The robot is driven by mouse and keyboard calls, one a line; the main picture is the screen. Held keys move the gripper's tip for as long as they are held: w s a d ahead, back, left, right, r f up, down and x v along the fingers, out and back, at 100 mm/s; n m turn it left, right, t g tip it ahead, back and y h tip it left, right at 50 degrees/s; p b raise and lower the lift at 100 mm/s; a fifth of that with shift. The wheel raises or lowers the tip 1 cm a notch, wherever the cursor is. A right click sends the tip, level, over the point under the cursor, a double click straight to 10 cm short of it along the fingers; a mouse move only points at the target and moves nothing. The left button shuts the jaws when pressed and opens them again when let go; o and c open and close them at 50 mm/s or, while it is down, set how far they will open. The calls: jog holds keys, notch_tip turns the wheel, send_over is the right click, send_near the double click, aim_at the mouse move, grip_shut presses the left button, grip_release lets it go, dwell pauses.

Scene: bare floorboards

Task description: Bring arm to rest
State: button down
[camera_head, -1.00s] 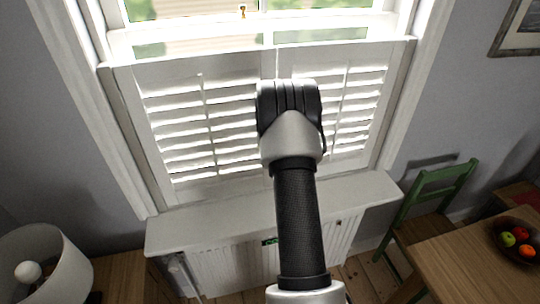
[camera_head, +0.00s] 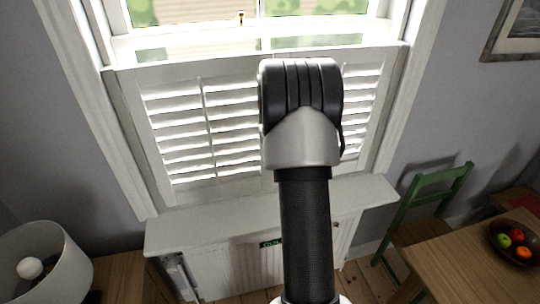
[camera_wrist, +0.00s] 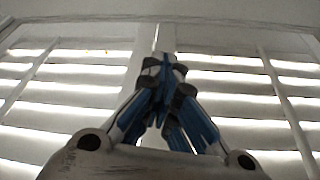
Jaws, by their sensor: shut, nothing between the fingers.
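My gripper (camera_wrist: 163,72) shows in the wrist view with its blue-padded fingers drawn together and nothing between them. It points toward the white window shutters (camera_wrist: 85,90), which fill the background of that view. In the head view my arm rises up the middle in front of the shutters (camera_head: 185,130); the gripper itself is hidden there behind my arm.
A lamp (camera_head: 70,265) stands on a wooden cabinet at lower left. A green chair (camera_head: 430,190) and a wooden table (camera_head: 465,268) with a fruit bowl (camera_head: 505,252) are at right.

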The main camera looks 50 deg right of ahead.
jog(key=s+a+r+n+t+y+b, duration=0.1)
jog(key=a+r+n+b, duration=0.2)
jog(key=a, duration=0.9)
jog(key=s+a+r+n+b, duration=0.1)
jog(key=s+a+r+b, duration=0.3)
jog(key=a, duration=0.8)
jog(key=s+a+f+n+y+b, duration=0.1)
jog(key=s+a+f+n+b, duration=0.1)
jog(key=s+a, duration=0.7)
jog(key=s+a+f+n+y+b, duration=0.1)
jog(key=s+a+f+n+b, duration=0.2)
jog(key=s+a, duration=0.5)
jog(key=a, duration=0.3)
jog(key=shift+s+f+n+t+b, duration=0.15)
jog(key=shift+s+n+t+b, duration=0.15)
jog(key=shift+s+t+b, duration=0.1)
jog(key=shift+d, duration=0.25)
